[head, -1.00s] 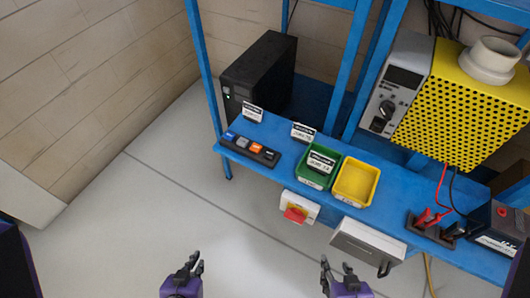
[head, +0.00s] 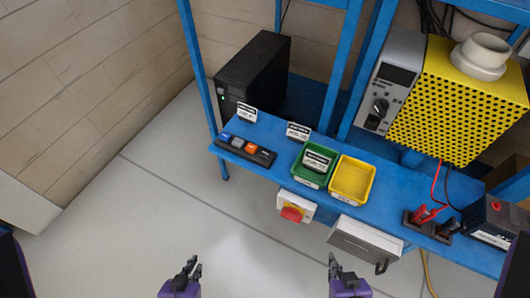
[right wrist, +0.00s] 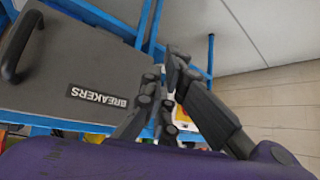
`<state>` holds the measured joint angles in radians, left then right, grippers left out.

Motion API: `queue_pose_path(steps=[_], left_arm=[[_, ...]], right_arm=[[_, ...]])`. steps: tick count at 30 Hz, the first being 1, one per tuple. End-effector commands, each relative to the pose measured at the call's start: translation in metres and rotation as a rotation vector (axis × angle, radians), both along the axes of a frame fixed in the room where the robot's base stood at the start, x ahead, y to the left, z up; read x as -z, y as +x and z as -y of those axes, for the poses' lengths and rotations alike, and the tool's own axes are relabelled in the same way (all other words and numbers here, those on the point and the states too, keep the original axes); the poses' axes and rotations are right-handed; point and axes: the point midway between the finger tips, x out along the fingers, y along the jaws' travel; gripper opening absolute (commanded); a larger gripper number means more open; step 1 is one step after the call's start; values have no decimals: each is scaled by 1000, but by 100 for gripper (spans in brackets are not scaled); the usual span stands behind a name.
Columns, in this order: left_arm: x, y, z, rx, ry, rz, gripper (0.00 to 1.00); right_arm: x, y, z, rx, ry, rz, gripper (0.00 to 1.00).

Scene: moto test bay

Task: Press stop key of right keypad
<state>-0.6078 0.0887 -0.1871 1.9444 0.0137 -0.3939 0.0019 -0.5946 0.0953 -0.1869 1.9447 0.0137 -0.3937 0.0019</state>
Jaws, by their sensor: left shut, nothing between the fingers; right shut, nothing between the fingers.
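A black keypad strip (head: 246,151) lies at the left front of the blue bench. It carries a row of keys: blue, grey, orange (head: 251,149) and a dark one at the right end. No stop marking is readable, and I see no second keypad of this kind. My left gripper (head: 194,266) is shut and empty, in the air in front of the bench. My right gripper (head: 333,263) is also shut and empty, in front of the bench and apart from it. In the right wrist view its fingers (right wrist: 164,66) show near the grey breakers box.
The grey breakers box (head: 366,243) and a red switch on a white housing (head: 293,213) stick out from the bench front. Green (head: 311,177) and yellow (head: 361,195) bins and small label stands (head: 246,112) stand on top. The floor at left is clear.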

Motion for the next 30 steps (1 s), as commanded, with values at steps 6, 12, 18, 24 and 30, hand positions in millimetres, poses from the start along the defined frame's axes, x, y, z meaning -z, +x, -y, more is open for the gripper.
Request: queue_pose_path(steps=[6, 12, 18, 24, 30], left_arm=[[-1, 3, 0, 1, 0, 5, 0], [-2, 5, 1, 1, 0, 8, 0], [-2, 5, 0, 2, 0, 8, 0], [-2, 5, 0, 2, 0, 8, 0], [-2, 5, 0, 2, 0, 8, 0]], right_arm=[[0, -1, 0, 1, 0, -2, 0], [2, -7, 0, 6, 1, -11, 0], [3, -10, 0, 10, 3, -15, 0], [2, -8, -1, 11, 6, -12, 0], [1, -3, -2, 8, 6, -4, 0]])
